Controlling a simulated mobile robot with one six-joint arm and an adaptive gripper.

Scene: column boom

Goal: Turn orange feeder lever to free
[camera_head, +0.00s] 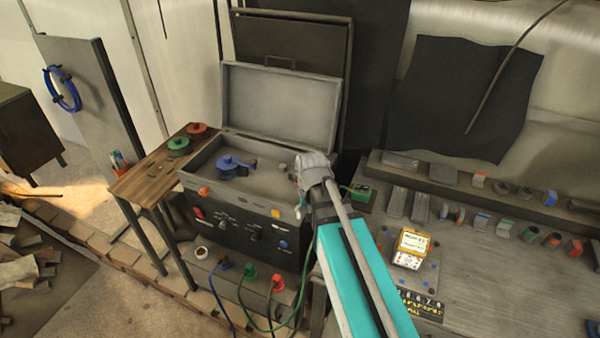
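A grey case (310,105) with its lid raised stands left of centre. Its dark front panel (235,235) carries several small switches and levers. An orange piece (203,191) sits at the panel's upper left, and an orange square (275,213) lies further right. I cannot tell which of these is the feeder lever, nor its position. My teal arm reaches in from the lower right. My gripper (312,168) is over the case's right end, above and right of the panel, apart from both orange parts. Its fingers are too small and turned away to show whether they are open.
Blue, green and red plugs (249,272) with cables come out below the panel. A wooden side table (150,175) with green and red reels stands left. A workbench (470,265) with a yellow meter (412,245) and several blocks lies right of my arm.

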